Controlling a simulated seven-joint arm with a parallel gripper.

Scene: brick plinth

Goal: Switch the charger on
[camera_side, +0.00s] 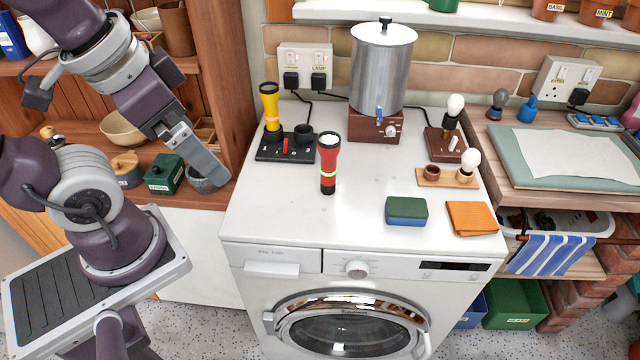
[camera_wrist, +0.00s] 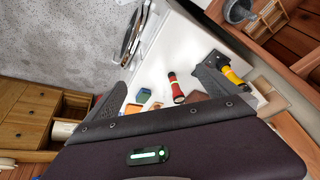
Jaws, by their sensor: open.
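The black charger (camera_side: 286,155) sits at the back left of the white top of the washing machine. A yellow torch (camera_side: 270,108) stands in its left cup; its right cup (camera_side: 303,135) looks empty. A small red part shows between the cups. A double wall socket (camera_side: 305,57) behind it holds two black plugs; the right label reads LAMP, the left is too small to read. I cannot tell the switch positions. My gripper (camera_side: 207,172) is open and empty, left of the charger and apart from it. In the wrist view my gripper (camera_wrist: 160,88) partly hides the charger area beside the yellow torch (camera_wrist: 232,76).
A red torch (camera_side: 329,165) stands right of the charger, upright. A metal urn (camera_side: 382,75), a lamp base (camera_side: 446,145), a green-blue sponge (camera_side: 406,211) and an orange cloth (camera_side: 471,218) share the top. A wooden shelf (camera_side: 215,60) rises at left. The front left of the top is clear.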

